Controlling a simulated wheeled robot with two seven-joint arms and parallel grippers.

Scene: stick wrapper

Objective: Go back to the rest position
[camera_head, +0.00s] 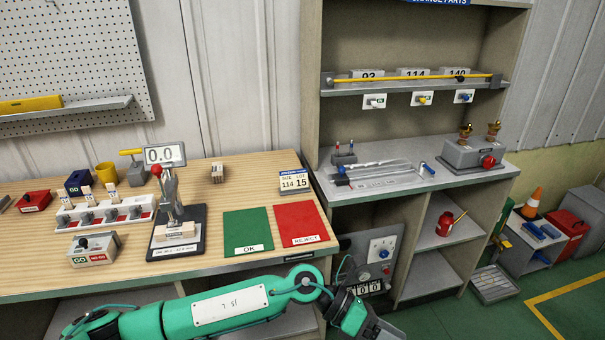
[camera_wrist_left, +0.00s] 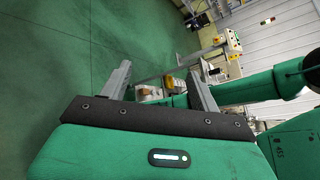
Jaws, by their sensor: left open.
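My left arm crosses the bottom of the head view in front of the workbench (camera_head: 30,275). Its hand end is at the lower middle, cut off by the frame edge, and its fingertips do not show there. In the left wrist view my left gripper (camera_wrist_left: 161,82) has its two grey fingers spread wide apart. Nothing is held between them; green floor and distant brownish items show behind. It is clear of the bench top. My right gripper is in neither view.
The bench holds a press-like gauge (camera_head: 172,205), a green OK mat (camera_head: 247,226), a red reject mat (camera_head: 297,218) and a white rack (camera_head: 105,213). A grey shelf unit (camera_head: 312,90) stands to the right. Open green floor (camera_head: 480,318) lies at lower right.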

